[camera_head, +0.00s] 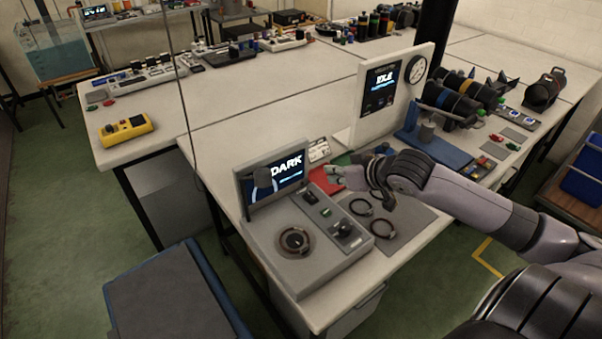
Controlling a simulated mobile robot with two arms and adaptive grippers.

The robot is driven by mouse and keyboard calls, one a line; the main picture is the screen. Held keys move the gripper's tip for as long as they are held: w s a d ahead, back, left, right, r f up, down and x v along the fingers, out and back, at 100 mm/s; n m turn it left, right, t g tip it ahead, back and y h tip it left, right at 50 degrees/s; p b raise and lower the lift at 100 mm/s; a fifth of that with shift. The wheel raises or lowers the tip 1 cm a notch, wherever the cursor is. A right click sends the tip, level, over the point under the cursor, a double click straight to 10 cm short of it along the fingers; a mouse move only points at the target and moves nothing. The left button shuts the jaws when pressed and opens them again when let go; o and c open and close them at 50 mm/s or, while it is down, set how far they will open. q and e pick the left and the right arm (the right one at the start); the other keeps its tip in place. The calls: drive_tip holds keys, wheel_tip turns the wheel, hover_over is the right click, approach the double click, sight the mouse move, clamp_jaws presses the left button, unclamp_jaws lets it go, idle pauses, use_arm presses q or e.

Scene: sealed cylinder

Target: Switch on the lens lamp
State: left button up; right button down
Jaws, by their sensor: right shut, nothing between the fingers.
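A grey bench unit (270,238) stands on the near table, and its screen (287,170) reads "DARK". A round dark-rimmed lens seat (294,240) is set in its top. A raised control strip on its right side carries a small dark control (309,197), a green one (326,211) and a black knob or switch (343,230). I cannot tell which of these is the lamp switch. My right gripper (334,177) is shut and empty, over the red pad behind the strip, apart from the controls. My left gripper is not in view.
Two dark rings (383,229) lie on a grey mat (415,217) right of the unit. A red pad (322,184) is partly under my gripper. An upright panel (352,125) with a screen and gauge stands behind. A blue stand (432,147) is to the right.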

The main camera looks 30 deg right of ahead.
hover_over(314, 196)
drive_tip(key=f, duration=0.3)
drive_tip(key=f+p, duration=0.1)
drive_tip(key=shift+s+d+f, duration=0.1)
drive_tip(key=shift+d+f, duration=0.25)
drive_tip(key=f, duration=0.1)
drive_tip(key=w+f, duration=0.1)
drive_tip(key=f, duration=0.1)
drive_tip(key=shift+a+f, duration=0.1)
drive_tip(key=shift+f, duration=0.2)
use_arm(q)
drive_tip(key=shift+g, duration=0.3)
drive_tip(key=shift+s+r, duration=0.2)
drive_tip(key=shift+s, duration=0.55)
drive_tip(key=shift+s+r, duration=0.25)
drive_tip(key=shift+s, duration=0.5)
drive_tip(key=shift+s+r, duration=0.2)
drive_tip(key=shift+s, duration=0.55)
use_arm(e)
drive_tip(key=shift+f, duration=0.55)
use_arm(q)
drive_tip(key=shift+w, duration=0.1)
